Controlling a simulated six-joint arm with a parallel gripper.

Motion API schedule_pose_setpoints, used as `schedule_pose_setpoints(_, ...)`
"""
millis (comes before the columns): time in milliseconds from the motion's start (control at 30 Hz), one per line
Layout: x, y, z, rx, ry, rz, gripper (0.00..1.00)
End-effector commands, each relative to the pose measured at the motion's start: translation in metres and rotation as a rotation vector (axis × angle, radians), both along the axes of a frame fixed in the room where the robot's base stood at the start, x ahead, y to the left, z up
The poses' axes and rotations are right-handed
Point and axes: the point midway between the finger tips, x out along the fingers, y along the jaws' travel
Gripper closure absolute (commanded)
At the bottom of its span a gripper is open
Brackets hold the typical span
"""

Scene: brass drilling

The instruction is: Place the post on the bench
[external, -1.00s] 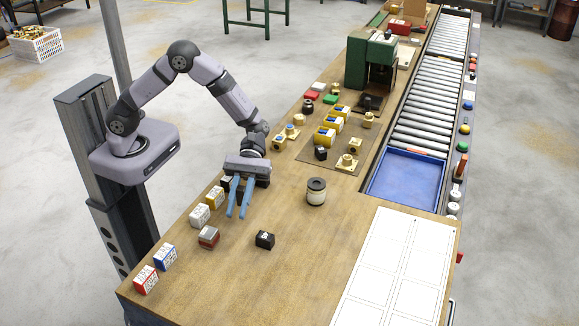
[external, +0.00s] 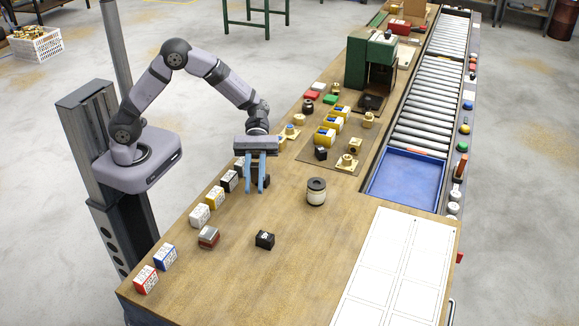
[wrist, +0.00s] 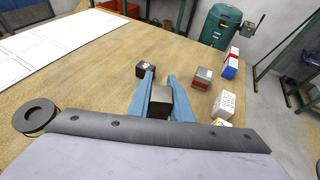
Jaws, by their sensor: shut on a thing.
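My gripper (external: 256,188) is above the near-left part of the wooden bench (external: 230,270), its blue fingers pointing down. In the wrist view, the fingers (wrist: 158,74) are closed on a dark, squarish piece with a brownish face (wrist: 161,102), which I take to be the post. Its lower end is hidden there. In the external view the fingers mostly cover the held piece, so I cannot tell whether it touches the bench top.
Several labelled boxes (external: 200,215) line the bench's left edge. A black cube (external: 265,240), a grey-and-red block (external: 209,237) and a round black-and-white spool (external: 316,190) stand nearby. A green press (external: 371,62) stands farther back. The front middle of the bench is clear.

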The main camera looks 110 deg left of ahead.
Motion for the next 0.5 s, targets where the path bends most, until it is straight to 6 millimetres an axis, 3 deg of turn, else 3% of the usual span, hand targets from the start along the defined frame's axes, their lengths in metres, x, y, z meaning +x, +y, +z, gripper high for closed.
schedule_pose_setpoints(33, 0.0, 0.027, -0.008, 0.002, -0.005, 0.056, 1.0)
schedule_pose_setpoints(200, -0.018, 0.107, -0.015, 0.003, -0.004, 0.244, 1.0)
schedule_pose_setpoints(400, -0.058, 0.185, -0.021, 0.002, -0.003, 0.497, 1.0)
schedule_pose_setpoints(500, -0.077, 0.214, -0.024, 0.003, -0.004, 0.621, 1.0)
